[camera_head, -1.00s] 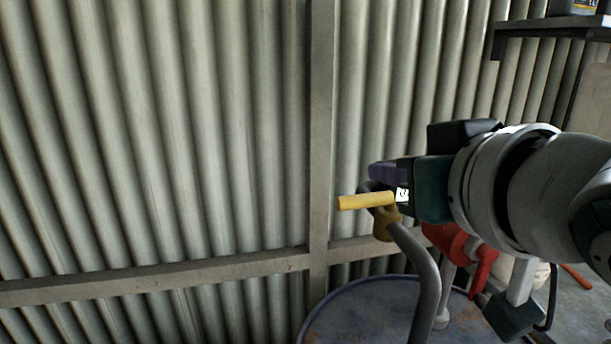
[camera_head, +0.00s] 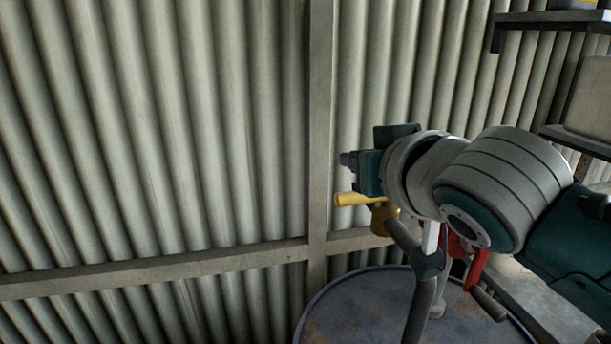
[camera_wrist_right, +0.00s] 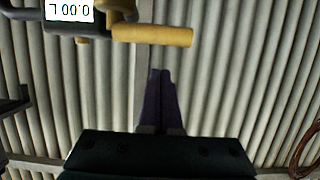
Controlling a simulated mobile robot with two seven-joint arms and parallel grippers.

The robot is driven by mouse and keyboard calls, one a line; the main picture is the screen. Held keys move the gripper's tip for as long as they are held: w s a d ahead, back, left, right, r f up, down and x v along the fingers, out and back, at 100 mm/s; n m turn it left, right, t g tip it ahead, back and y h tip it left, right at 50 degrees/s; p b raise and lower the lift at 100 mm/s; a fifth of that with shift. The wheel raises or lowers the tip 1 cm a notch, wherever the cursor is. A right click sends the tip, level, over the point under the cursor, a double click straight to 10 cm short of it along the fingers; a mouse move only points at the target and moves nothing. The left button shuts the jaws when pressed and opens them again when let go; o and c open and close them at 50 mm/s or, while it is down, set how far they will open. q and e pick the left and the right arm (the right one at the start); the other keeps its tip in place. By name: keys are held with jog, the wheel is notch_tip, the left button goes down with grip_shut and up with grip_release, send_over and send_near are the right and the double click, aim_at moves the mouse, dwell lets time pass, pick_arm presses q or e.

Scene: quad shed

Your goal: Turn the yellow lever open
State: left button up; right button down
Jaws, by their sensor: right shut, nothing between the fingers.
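The yellow lever (camera_head: 355,199) sticks out to the left from its yellow and dark fitting, which tops a grey bent pipe, in the head view. It also shows in the right wrist view (camera_wrist_right: 152,35), at the top, beside a small display reading 0.00 L. My right gripper (camera_head: 346,159) is above and just behind the lever in the head view. In the right wrist view its purple fingers (camera_wrist_right: 160,80) are together, with nothing between them, and their tips appear apart from the lever. Part of the fitting is hidden behind my right arm. My left gripper is not in view.
A blue drum top (camera_head: 350,305) lies below the pipe. A red part (camera_head: 477,270) is beside the pipe. Corrugated metal wall (camera_head: 200,120) with a post (camera_head: 320,120) stands behind. A dark shelf (camera_head: 560,18) is at the upper right. Room left of the lever is clear.

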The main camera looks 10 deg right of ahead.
aim_at(363, 199)
notch_tip(363, 199, down, 2)
jog(key=shift+s+f+p, duration=0.1)
jog(key=shift+f+p, duration=0.1)
jog(key=shift+p, duration=0.7)
jog(key=shift+s+f, duration=0.3)
jog(key=shift+s, duration=0.1)
